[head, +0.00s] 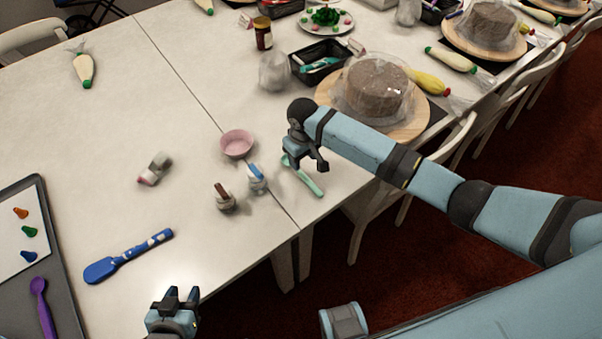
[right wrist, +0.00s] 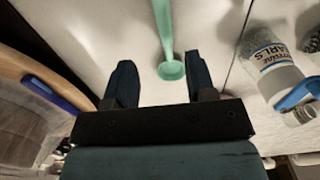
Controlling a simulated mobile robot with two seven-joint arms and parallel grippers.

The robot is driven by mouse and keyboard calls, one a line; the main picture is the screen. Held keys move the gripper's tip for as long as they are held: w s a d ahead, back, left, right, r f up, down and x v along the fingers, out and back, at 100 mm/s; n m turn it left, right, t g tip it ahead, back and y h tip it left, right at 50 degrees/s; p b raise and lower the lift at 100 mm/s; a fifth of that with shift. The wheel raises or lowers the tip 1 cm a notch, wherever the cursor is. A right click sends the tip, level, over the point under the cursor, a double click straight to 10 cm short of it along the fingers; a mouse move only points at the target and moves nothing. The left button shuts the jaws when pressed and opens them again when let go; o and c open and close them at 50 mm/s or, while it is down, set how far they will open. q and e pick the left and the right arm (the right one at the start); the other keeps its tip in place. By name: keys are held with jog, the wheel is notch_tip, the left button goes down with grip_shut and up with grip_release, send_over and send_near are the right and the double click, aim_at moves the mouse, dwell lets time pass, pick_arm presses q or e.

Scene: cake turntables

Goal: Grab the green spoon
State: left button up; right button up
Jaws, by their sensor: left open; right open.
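The green spoon (head: 309,181) lies on the white table near its front edge, its far end partly hidden by my right gripper. In the right wrist view the spoon (right wrist: 166,30) runs down the picture, and its rounded end sits between the two fingers. My right gripper (head: 306,163) is open over that far end; its fingers (right wrist: 162,78) show apart with nothing clamped. I cannot tell the height left between fingers and table. My left gripper (head: 178,296) is open and empty at the table's front edge, far left of the spoon.
Two small bottles, one blue-topped (head: 257,180) and one brown-topped (head: 225,198), stand left of the spoon. A pink bowl (head: 237,144) is behind them. A cake on a wooden turntable (head: 407,127) stands behind my right arm. A blue spatula (head: 128,256) lies at left.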

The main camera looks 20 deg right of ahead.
aim_at(301, 172)
jog(key=shift+s+a+f, duration=0.1)
jog(key=shift+a+f, duration=0.1)
jog(key=shift+f, duration=1.3)
jog(key=shift+s+a+f, duration=0.1)
jog(key=shift+a+f, duration=0.05)
jog(key=shift+f, duration=1.35)
grip_shut()
